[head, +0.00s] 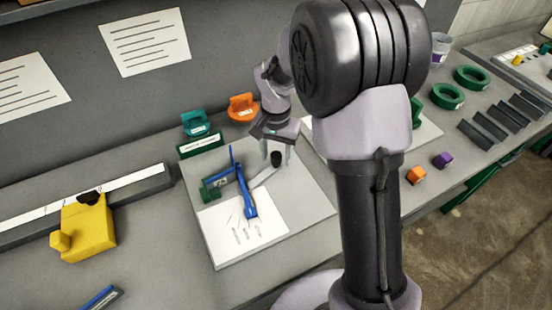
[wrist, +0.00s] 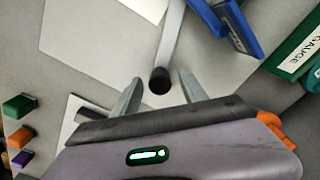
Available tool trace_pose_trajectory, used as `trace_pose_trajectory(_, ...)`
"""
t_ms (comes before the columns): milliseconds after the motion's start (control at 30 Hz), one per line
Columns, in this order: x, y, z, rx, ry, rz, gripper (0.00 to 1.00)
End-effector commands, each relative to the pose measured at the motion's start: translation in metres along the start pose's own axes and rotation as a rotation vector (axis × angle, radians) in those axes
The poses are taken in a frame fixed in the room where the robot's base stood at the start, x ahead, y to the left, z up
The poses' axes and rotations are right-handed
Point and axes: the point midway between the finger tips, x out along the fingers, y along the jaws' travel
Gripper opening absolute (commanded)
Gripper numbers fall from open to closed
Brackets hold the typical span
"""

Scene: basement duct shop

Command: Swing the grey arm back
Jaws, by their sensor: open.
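The grey arm (head: 263,177) is a flat bar on a light board (head: 305,205); it runs from beside the blue arm (head: 250,195) up and right to a black knob (head: 276,158). My gripper (head: 277,156) is open over the knob. In the wrist view the grey arm (wrist: 170,38) ends at the knob (wrist: 160,82), which sits between my two open fingers (wrist: 160,76) with gaps on both sides. Whether the fingertips reach down to the knob's height is hard to tell. The pivot end of the grey arm is partly hidden behind the blue arm.
A green block (head: 209,192) touches the blue arm's side. A green labelled sign (head: 200,145), a teal holder (head: 196,123) and an orange holder (head: 242,107) stand behind the board. A yellow block (head: 88,228) sits left. Small orange (head: 416,175) and purple (head: 443,160) blocks lie right.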

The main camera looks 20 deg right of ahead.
Motion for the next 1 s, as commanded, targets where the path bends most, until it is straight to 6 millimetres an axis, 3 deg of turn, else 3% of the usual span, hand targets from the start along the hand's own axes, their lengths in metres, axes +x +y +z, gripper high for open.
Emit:
trace_pose_trajectory(267, 0.0026, -0.0001, 0.0001, 0.000, 0.000, -0.001, 0.51)
trace_pose_trajectory(533, 0.0025, -0.0001, 0.0000, 0.000, 0.000, -0.001, 0.01)
trace_pose_trajectory(1000, 0.0023, -0.0001, 0.0000, 0.000, 0.000, -0.001, 0.00)
